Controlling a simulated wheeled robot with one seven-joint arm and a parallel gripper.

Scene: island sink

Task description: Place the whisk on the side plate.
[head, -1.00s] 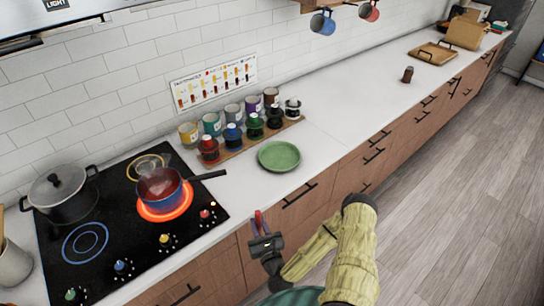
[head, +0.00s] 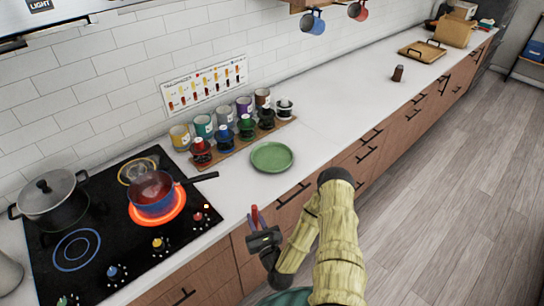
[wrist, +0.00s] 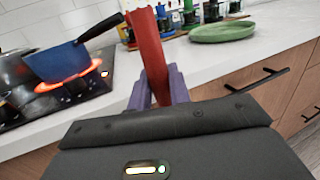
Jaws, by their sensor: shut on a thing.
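The green side plate (head: 271,157) lies flat on the white counter, right of the stove; it also shows in the wrist view (wrist: 222,32). My gripper (head: 258,222) is in front of the counter edge, nearer to me than the plate and apart from it. In the wrist view, its purple fingers (wrist: 158,88) are shut on a long red piece (wrist: 149,45), which looks like the handle of the whisk. It stands up from between the fingers. No wire loops can be made out.
A blue pot (head: 154,195) sits on a glowing red burner, its black handle pointing right. A lidded pot (head: 54,203) stands at the left of the black stove (head: 120,240). Several jars (head: 224,131) stand on a board behind the plate.

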